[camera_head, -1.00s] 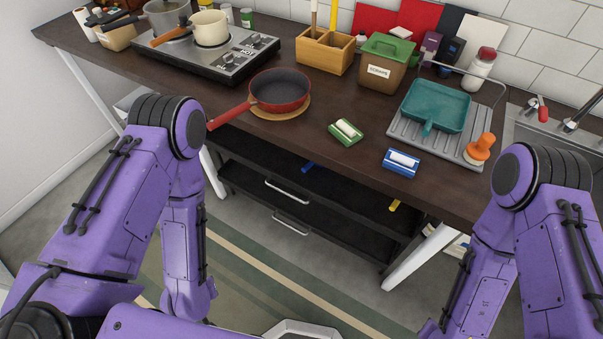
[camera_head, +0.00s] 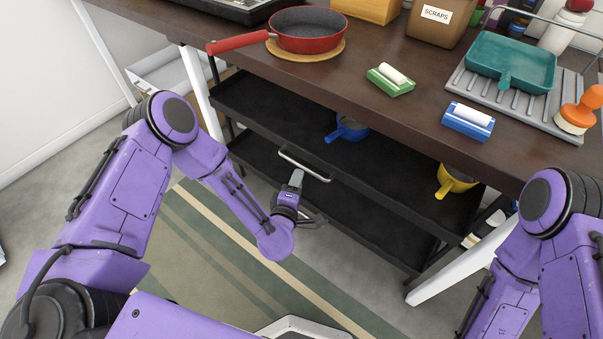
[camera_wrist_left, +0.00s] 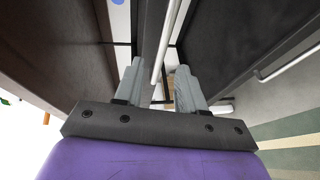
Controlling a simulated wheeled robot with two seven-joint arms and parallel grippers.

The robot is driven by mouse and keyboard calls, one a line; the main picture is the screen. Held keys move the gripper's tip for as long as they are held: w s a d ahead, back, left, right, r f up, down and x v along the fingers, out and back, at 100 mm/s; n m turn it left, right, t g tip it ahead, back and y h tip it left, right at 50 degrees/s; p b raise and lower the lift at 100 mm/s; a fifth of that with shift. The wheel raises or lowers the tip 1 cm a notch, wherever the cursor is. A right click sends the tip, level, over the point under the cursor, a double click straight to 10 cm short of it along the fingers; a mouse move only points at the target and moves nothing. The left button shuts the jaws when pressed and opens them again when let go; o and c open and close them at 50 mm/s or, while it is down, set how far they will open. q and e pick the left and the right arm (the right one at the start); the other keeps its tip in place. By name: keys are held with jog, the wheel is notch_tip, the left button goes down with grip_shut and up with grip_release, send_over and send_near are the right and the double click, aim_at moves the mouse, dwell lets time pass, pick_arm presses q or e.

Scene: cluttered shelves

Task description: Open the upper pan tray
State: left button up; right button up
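The upper pan tray (camera_head: 255,108) is a black shelf-like tray under the dark counter, with a silver bar handle (camera_head: 305,165) on its front. It sits beneath the counter, its front near the counter's edge. My left gripper (camera_head: 305,198) is in front of and slightly below that handle. In the left wrist view its two grey fingers (camera_wrist_left: 160,85) are apart, and the upper bar handle (camera_wrist_left: 167,45) shows between them in the picture. I cannot tell whether they touch it. My right arm is at the right edge; its gripper is out of view.
A blue pan (camera_head: 347,130) and a yellow pan (camera_head: 455,181) show under the counter. A lower black tray (camera_head: 380,235) lies below, its handle (camera_wrist_left: 287,62) at right in the wrist view. A red pan (camera_head: 306,32) stands on the counter. A white table leg (camera_head: 450,272) is at right.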

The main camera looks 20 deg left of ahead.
aim_at(302, 168)
pick_arm(q)
jog(key=w, duration=0.3)
jog(key=w+f, duration=0.1)
jog(key=w, duration=0.1)
jog(key=shift+w+a+f, duration=0.1)
jog(key=shift+w+a, duration=0.05)
jog(key=shift+w, duration=0.25)
grip_shut()
pick_arm(e)
jog(key=shift+f, duration=0.25)
